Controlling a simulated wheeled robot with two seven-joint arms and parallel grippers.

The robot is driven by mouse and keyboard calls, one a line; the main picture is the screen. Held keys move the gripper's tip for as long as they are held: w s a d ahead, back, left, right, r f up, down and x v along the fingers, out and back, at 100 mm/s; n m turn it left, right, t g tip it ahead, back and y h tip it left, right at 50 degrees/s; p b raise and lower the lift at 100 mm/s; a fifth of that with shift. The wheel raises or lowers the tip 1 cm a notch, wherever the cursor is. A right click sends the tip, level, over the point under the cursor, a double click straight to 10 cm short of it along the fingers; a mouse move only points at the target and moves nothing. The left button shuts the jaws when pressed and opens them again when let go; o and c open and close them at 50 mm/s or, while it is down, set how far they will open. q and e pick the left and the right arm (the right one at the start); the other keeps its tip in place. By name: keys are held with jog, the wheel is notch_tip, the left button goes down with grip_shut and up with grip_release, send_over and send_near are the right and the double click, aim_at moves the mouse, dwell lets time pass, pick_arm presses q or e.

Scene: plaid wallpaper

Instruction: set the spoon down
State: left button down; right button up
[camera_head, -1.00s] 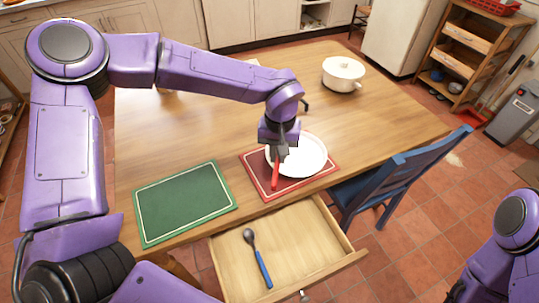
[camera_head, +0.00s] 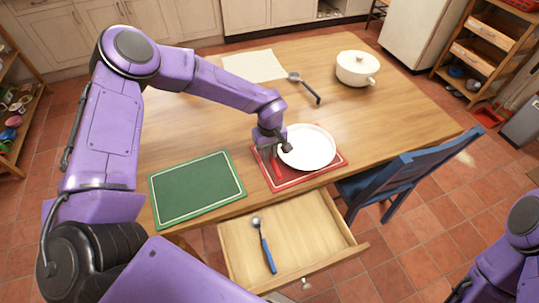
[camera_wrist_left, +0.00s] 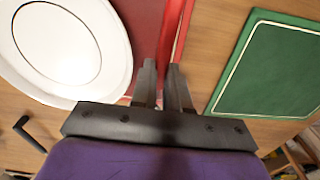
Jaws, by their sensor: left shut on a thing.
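My left gripper (camera_head: 271,152) is shut on the red-handled spoon (camera_head: 276,168) at the left part of the red placemat (camera_head: 300,181), left of the white plate (camera_head: 309,146). In the left wrist view the fingers (camera_wrist_left: 162,68) close around the red handle (camera_wrist_left: 182,30), which runs along the placemat's edge. The spoon's head is hidden, and I cannot tell whether the spoon touches the mat. The plate (camera_wrist_left: 68,40) is beside it. My right gripper is out of view; only part of that arm shows at lower right.
A green placemat (camera_head: 197,189) lies to the left. The open drawer (camera_head: 325,232) below holds a blue-handled spoon (camera_head: 266,250). A dark ladle (camera_head: 309,90), a pale mat (camera_head: 254,65) and a white pot (camera_head: 356,68) are at the back. A blue chair (camera_head: 400,175) stands at right.

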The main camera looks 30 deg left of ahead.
pick_arm(q)
jog(key=f, duration=0.3)
jog(key=shift+a, duration=0.35)
jog(key=shift+f, duration=0.4)
jog(key=c, duration=1.1)
grip_release()
jog(key=shift+f, duration=0.1)
notch_tip(320, 180, up, 12)
jog(key=shift+r+b, duration=0.2)
jog(key=shift+b, duration=0.3)
